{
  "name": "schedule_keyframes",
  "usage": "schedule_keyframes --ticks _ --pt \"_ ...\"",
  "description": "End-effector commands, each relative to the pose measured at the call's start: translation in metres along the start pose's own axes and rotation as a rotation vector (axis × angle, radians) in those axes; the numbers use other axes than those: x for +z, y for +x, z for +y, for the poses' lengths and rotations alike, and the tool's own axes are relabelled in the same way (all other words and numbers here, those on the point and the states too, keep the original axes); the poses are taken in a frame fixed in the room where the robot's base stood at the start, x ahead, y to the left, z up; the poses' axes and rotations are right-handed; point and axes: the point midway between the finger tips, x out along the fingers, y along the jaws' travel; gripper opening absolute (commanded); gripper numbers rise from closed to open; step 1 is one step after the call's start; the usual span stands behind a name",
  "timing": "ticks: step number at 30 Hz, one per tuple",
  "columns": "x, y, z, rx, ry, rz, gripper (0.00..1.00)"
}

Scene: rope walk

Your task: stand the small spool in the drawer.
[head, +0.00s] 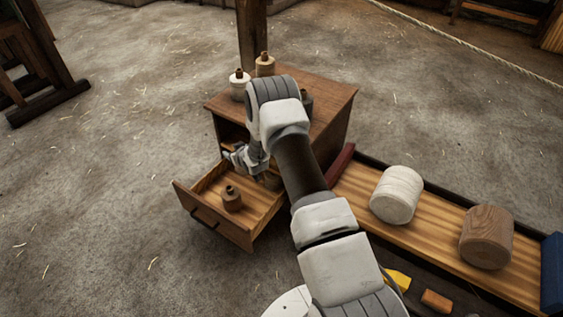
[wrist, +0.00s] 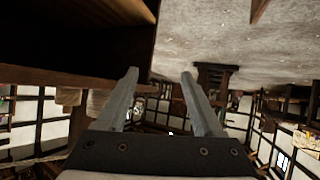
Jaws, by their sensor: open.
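The drawer (head: 245,235) is pulled out of the wooden cabinet. A small brown spool (head: 231,199) stands upright in it, towards the front. Another brownish object (head: 272,182) shows further back in the drawer, partly hidden by my arm. My gripper (head: 231,157) is above the back left part of the drawer, in front of the cabinet's opening, apart from the brown spool. In the wrist view, my gripper (wrist: 158,76) has its two fingers spread with nothing between them.
On the cabinet top (head: 328,92) stand a white spool (head: 239,86), a tan spool (head: 265,65) and a dark one (head: 306,102) partly behind my arm. A long tray at right holds a white drum (head: 397,195) and a wooden drum (head: 486,238).

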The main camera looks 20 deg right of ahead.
Motion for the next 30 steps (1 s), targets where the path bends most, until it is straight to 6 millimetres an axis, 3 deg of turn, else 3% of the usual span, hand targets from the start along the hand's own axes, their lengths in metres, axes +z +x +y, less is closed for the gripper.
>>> schedule_keyframes --ticks 1,6,15,22,30 --pt "-0.026 -0.011 0.004 0.008 -0.004 -0.008 0.68" --pt "-0.089 -0.056 0.012 0.032 -0.006 -0.066 0.68" --pt "-0.171 -0.160 0.017 0.073 0.008 -0.167 0.68" --pt "-0.206 -0.255 0.012 0.095 0.031 -0.241 0.68" --pt "-0.213 -0.372 -0.002 0.109 0.068 -0.326 0.68"
